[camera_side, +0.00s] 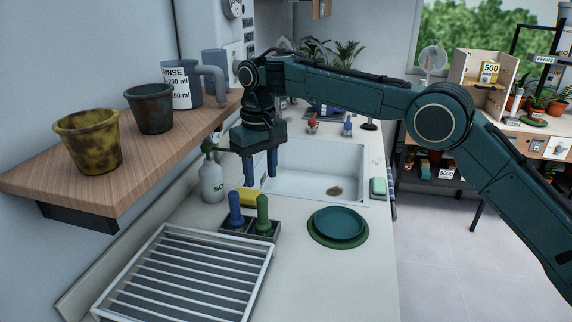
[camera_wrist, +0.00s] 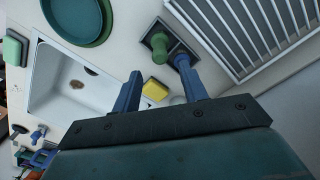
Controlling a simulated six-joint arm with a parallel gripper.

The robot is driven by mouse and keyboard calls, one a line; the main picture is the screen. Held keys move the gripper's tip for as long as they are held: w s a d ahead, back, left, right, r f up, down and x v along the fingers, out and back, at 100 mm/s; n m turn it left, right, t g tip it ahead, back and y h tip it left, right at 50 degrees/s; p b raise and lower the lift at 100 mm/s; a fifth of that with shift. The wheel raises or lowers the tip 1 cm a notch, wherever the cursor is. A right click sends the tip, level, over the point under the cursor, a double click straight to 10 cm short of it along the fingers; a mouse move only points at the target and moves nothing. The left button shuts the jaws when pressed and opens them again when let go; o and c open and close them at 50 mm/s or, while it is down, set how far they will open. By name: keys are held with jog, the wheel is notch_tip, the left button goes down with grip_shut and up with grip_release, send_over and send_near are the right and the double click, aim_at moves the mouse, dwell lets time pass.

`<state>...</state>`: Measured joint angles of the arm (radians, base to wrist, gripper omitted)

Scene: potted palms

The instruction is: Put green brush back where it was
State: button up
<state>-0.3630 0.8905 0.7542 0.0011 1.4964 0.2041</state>
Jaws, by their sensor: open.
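The green brush (camera_side: 263,213) stands upright in a dark two-slot holder (camera_side: 235,234) on the counter. A blue brush (camera_side: 236,210) stands in the slot to its left. My gripper (camera_side: 260,180) is open and empty, pointing down above the counter by the sink's left edge, beyond the holder. In the wrist view, the green brush (camera_wrist: 159,46) and the holder (camera_wrist: 150,24) show past my blue fingertips (camera_wrist: 160,72), clear of both. The blue brush there is partly overlapped by the right finger.
A white sink (camera_side: 320,165) with a brown stain lies right of my gripper. A soap bottle (camera_side: 211,178), yellow sponge (camera_side: 248,197), drying rack (camera_side: 190,270) and teal plate (camera_side: 338,222) share the counter. A wooden shelf (camera_side: 115,165) with pots overhangs the left.

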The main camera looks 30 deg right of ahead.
jog(key=shift+r, duration=0.1)
jog(key=s+d+r+m+t, duration=0.1)
jog(key=s+d+r+t, duration=0.2)
jog(key=s+d+r, duration=1.2)
jog(key=s+d+f+t, duration=0.1)
jog(key=s+d+f, duration=0.1)
jog(key=s, duration=0.6)
jog(key=s+d+f, duration=0.2)
jog(key=s+f, duration=0.1)
jog(key=s, duration=0.5)
jog(key=s+d+f+t, duration=0.1)
jog(key=s+d+f, duration=0.2)
jog(key=s, duration=0.6)
jog(key=shift+m+t, duration=0.3)
jog(key=shift+m, duration=0.1)
